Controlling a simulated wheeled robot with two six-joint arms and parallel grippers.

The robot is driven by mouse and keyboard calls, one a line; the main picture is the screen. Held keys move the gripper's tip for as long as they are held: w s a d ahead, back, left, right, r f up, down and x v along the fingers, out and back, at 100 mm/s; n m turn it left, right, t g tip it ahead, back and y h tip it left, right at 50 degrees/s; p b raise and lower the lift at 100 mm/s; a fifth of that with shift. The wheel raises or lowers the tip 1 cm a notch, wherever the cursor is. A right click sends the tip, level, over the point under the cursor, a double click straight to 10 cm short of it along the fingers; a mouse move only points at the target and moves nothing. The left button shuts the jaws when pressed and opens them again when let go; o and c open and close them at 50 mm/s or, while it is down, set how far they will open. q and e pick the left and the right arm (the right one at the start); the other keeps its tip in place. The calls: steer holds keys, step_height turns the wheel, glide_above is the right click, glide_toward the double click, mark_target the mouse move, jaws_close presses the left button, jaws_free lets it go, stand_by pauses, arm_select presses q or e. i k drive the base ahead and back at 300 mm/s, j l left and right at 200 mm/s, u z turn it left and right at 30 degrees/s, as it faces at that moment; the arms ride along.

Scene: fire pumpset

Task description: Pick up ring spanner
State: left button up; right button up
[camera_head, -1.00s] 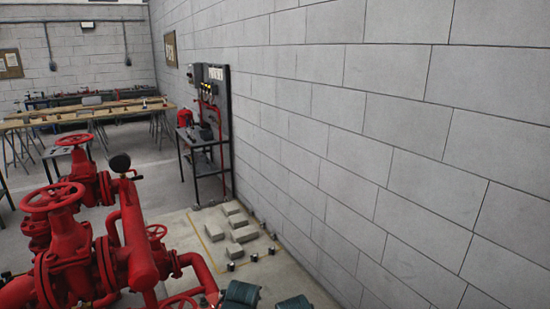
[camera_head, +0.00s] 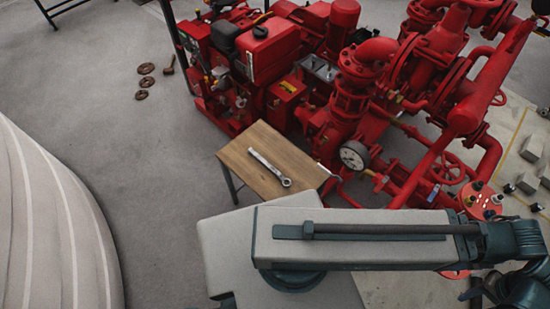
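The ring spanner (camera_head: 269,166) is a silver wrench lying flat on a small wooden-topped table (camera_head: 240,153). It lies diagonally, with its ring end toward the lower right, near the tabletop's front right. Nothing touches it and it is fully visible. Neither of my grippers shows in the head view. One of my grey and teal arms crosses the lower right of the picture, in front of the table, but its gripper is not visible.
A red engine unit (camera_head: 268,47) stands just behind the table, and red pump pipework with a pressure gauge (camera_head: 354,155) stands to its right. Rusty discs (camera_head: 145,82) lie on the floor. A large pale curved object (camera_head: 45,235) fills the lower left. Grey floor left of the table is clear.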

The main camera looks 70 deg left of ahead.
mark_target(250, 150)
steer(key=k+u, duration=0.1)
steer(key=u, duration=1.6)
steer(key=l+u, duration=0.1)
steer(key=u, duration=0.35)
steer(key=l+u, duration=0.15)
steer(key=u, duration=0.35)
steer(key=j+z, duration=0.1)
steer(key=z, duration=0.8)
steer(key=j+z, duration=0.15)
steer(key=z, duration=0.25)
steer(key=k+z, duration=0.1)
steer(key=z, duration=0.8)
steer(key=u, duration=1.8)
steer(key=j, duration=0.1)
